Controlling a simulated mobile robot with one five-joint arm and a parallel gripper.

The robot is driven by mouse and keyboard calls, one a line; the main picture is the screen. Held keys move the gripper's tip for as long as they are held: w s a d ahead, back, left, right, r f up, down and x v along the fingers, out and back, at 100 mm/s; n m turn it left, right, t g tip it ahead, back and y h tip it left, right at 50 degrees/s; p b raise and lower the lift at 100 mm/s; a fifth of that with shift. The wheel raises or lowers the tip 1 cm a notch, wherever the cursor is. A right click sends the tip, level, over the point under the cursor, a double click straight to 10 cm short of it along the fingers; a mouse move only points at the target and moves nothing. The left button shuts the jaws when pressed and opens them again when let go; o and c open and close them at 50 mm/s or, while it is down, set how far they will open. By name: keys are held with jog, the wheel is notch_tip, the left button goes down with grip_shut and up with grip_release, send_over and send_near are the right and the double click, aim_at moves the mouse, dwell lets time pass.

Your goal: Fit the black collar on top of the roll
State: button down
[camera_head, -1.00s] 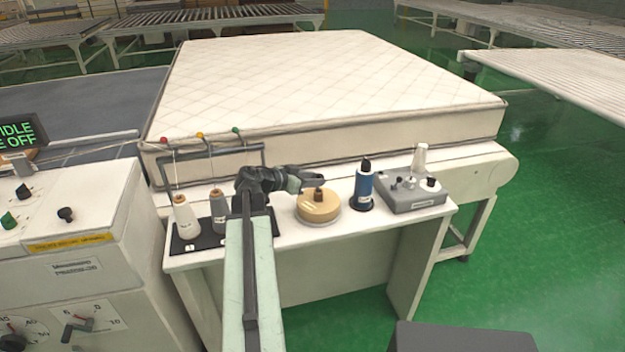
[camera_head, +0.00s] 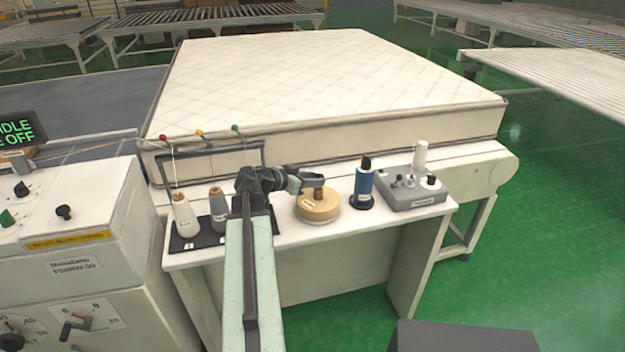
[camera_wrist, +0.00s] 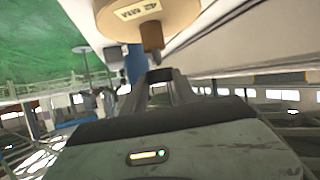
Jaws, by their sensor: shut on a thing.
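The tan roll (camera_head: 312,209) lies flat on the white table, with a brown post (camera_head: 318,193) standing up from its middle. In the wrist view the roll (camera_wrist: 165,16) and its post (camera_wrist: 152,35) appear upside down, just ahead of the fingers. My gripper (camera_head: 313,181) is over the roll, close to the top of the post. It is shut on a small dark piece (camera_wrist: 160,74), which I take for the black collar; the fingers hide most of it. The wrist view shows a gap between this piece and the post.
A blue spool (camera_head: 364,185) with a dark top stands right of the roll, near a grey control box (camera_head: 413,192). Thread cones (camera_head: 186,217) stand left on a black tray (camera_head: 183,244). A mattress (camera_head: 320,85) lies behind the table.

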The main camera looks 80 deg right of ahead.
jog(key=shift+f+b, duration=1.35)
jog(key=shift+f, duration=0.1)
jog(key=c, duration=0.9)
grip_release()
jog(key=p+v, duration=0.3)
jog(key=v, duration=0.4)
jog(key=shift+w+a+r, duration=0.15)
jog(key=shift+w+a, duration=0.1)
jog(key=shift+a, duration=0.05)
